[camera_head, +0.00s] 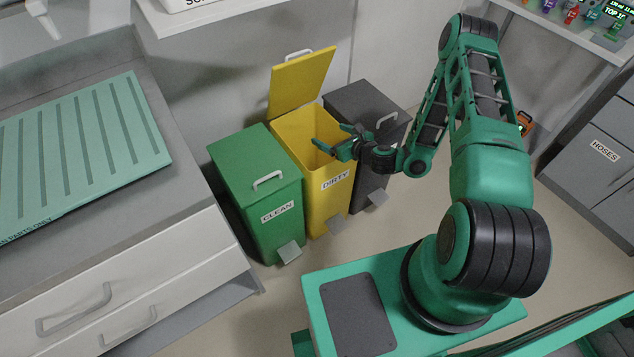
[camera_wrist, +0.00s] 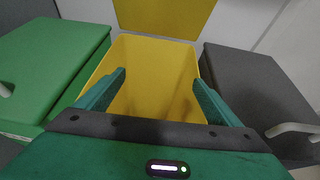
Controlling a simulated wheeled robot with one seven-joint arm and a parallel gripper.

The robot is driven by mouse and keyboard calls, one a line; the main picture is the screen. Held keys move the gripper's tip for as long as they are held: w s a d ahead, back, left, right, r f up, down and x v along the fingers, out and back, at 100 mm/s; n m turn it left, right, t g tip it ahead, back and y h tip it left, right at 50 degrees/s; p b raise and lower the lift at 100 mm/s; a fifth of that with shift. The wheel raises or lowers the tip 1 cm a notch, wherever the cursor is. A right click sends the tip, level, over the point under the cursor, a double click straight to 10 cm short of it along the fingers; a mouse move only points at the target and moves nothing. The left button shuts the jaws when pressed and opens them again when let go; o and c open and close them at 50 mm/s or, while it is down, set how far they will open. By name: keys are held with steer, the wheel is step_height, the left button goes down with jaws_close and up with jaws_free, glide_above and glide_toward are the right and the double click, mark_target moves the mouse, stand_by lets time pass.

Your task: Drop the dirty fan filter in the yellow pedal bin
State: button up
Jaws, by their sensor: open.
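The yellow pedal bin (camera_head: 322,181), labelled DIRTY, stands between a green bin and a dark grey bin. Its lid (camera_head: 302,80) is raised and tilted back. My gripper (camera_head: 331,141) is open over the bin's mouth, with nothing between its fingers. In the wrist view the open fingers of my gripper (camera_wrist: 158,85) frame the yellow bin (camera_wrist: 150,55), and I look down into it. The part of the inside that shows is plain yellow with shading; its bottom is partly hidden by my gripper. I see no fan filter in either view.
The green bin (camera_head: 262,175), labelled CLEAN, has its lid shut, and so does the dark grey bin (camera_head: 362,105). A counter with a green ribbed mat (camera_head: 75,150) and drawers is at left. Grey drawers labelled HOSES (camera_head: 605,150) are at right. Floor in front is clear.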

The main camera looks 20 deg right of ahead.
steer(key=shift+v, duration=1.95)
